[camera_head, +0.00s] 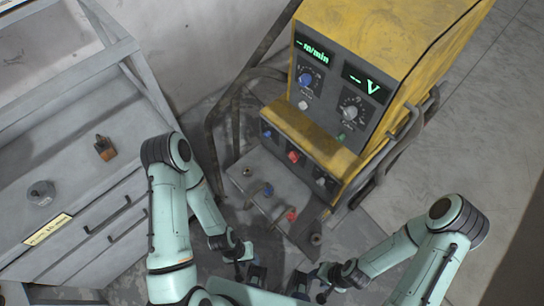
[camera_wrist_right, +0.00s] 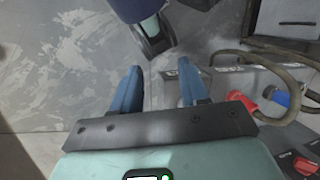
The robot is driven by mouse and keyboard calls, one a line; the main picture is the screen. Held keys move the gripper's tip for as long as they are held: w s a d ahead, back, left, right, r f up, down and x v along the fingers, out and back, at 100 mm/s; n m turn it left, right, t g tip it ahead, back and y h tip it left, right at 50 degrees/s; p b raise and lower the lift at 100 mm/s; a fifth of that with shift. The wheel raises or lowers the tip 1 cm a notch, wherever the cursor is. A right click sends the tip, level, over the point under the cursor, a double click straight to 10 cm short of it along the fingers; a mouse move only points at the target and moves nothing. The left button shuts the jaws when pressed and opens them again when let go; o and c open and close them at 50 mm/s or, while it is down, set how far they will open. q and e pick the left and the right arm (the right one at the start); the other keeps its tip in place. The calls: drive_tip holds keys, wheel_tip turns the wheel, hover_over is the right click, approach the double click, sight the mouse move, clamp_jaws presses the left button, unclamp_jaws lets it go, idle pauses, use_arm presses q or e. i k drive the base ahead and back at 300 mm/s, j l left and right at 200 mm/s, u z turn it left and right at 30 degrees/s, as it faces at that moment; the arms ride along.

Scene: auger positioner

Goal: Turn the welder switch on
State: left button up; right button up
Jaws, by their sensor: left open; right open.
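The yellow welder (camera_head: 375,45) stands at the back centre, its lit displays showing dashes beside "m/min" and "V". A red knob (camera_head: 293,157) sits on its lower front panel; I cannot tell whether this is the welder switch or its position. In the right wrist view a red knob (camera_wrist_right: 305,165) shows on a dark panel at the lower right. My left gripper (camera_head: 255,274) is low at the front, open, apart from the welder. My right gripper (camera_head: 308,284) is beside it at the right; in the wrist view it (camera_wrist_right: 160,90) is open and empty.
Red (camera_head: 291,215) and blue (camera_head: 268,191) connectors with cables sit at the welder's base. A grey metal cabinet (camera_head: 75,210) with drawers stands at the left, with a small orange-brown object (camera_head: 104,147) on top. Clear floor (camera_head: 465,130) lies at the right.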

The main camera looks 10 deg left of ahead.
sight(294, 155)
drive_tip(key=j, duration=0.55)
drive_tip(key=k+j, duration=0.15)
drive_tip(key=j, duration=0.4)
drive_tip(key=i+j, duration=0.1)
drive_tip(key=j, duration=0.5)
drive_tip(key=i, duration=0.35)
